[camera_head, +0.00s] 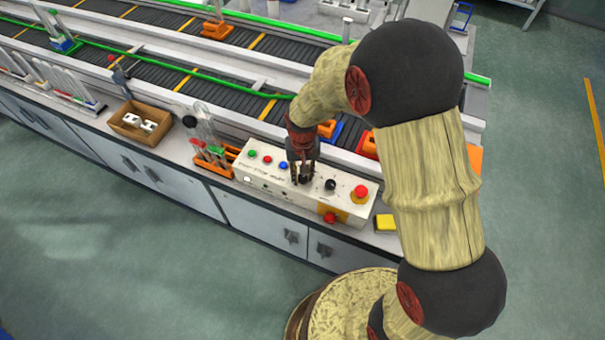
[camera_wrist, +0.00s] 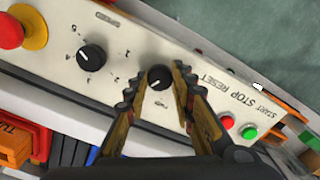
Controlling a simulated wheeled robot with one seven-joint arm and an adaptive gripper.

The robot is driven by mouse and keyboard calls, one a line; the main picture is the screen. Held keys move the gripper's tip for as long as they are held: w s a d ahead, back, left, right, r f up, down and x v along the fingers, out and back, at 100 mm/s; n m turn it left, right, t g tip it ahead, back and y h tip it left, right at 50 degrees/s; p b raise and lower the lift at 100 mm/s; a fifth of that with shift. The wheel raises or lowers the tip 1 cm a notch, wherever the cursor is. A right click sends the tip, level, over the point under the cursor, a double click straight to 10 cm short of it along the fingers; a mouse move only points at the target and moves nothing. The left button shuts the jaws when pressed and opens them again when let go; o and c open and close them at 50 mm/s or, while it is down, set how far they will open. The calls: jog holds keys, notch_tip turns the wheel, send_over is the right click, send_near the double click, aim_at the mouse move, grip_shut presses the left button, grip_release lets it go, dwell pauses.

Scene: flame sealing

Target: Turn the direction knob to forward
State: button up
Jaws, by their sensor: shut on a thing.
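The control panel (camera_head: 315,203) is a white box on the bench, also seen in the wrist view (camera_wrist: 115,60). My gripper (camera_head: 301,180) points down at its middle. In the wrist view my gripper (camera_wrist: 158,84) is shut on a black knob (camera_wrist: 159,77), one finger on each side. The knob's white pointer mark slants to the picture's lower left; its small label is too blurred to read. A second black knob (camera_wrist: 91,58) with several marks around it stands to the left, free of the fingers. In the head view the gripped knob is hidden by the gripper.
A red emergency button (camera_head: 361,191) on a yellow base is at the panel's right end. Green (camera_head: 252,153), red (camera_head: 267,160) and blue (camera_head: 283,165) buttons are left of my gripper. A tube rack (camera_head: 212,155) stands left of the panel. A conveyor (camera_head: 200,60) runs behind.

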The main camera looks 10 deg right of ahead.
grip_shut()
jog(key=shift+n, duration=0.3)
jog(key=n+p, duration=0.2)
jog(key=n, duration=0.3)
jog(key=shift+r, duration=0.1)
jog(key=n+p, duration=0.2)
jog(key=n, duration=0.4)
jog(key=shift+n, duration=0.3)
dwell(0.4)
jog(key=o, duration=0.6)
grip_release()
jog(key=shift+o, duration=0.3)
